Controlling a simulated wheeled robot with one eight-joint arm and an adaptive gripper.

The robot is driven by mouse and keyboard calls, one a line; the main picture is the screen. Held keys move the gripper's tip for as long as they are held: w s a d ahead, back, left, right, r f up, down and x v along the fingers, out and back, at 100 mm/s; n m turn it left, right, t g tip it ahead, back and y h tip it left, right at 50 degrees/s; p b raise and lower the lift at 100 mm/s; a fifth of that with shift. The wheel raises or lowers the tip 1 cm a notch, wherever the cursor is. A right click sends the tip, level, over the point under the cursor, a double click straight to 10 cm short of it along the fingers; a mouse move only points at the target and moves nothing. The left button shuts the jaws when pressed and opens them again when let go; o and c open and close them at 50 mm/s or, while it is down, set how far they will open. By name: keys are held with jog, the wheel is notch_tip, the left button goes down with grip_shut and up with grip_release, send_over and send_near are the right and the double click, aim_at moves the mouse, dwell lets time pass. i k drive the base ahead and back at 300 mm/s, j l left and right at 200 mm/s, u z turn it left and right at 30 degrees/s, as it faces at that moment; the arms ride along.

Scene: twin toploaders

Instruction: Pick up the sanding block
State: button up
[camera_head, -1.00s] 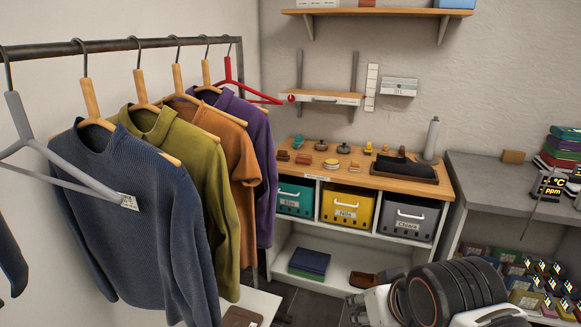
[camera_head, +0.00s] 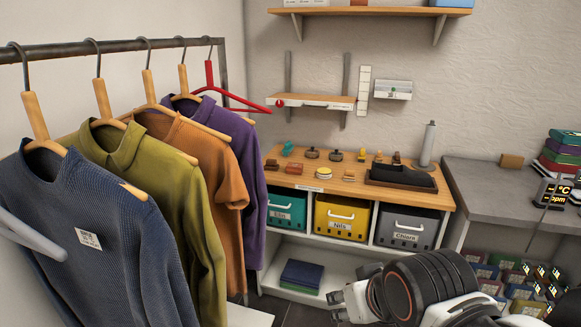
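Several small items lie on the wooden top of the low cabinet (camera_head: 335,187), too small to tell surely which is the sanding block. A plain tan block (camera_head: 511,161) stands apart on the grey counter (camera_head: 490,180) against the wall. My gripper (camera_head: 343,304) seems to be the white and dark end of my arm, low in the picture, in front of the cabinet and away from these items. Its fingers are not clear.
A rail of hanging shirts (camera_head: 80,240) fills the left side. Teal, yellow (camera_head: 342,217) and grey labelled bins sit under the wooden top. A dark tray (camera_head: 400,178) and a grey bottle (camera_head: 428,145) stand at its right end. A wall shelf (camera_head: 370,11) is above.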

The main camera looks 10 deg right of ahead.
aim_at(271, 165)
jog(key=i+l, duration=0.15)
jog(key=i, duration=0.3)
jog(key=i+l, duration=0.2)
jog(key=i, duration=0.3)
jog(key=i+l, duration=0.15)
jog(key=i, duration=0.3)
jog(key=i+l+u, duration=0.1)
jog(key=i, duration=0.35)
jog(key=i+l, duration=0.3)
jog(key=i, duration=0.2)
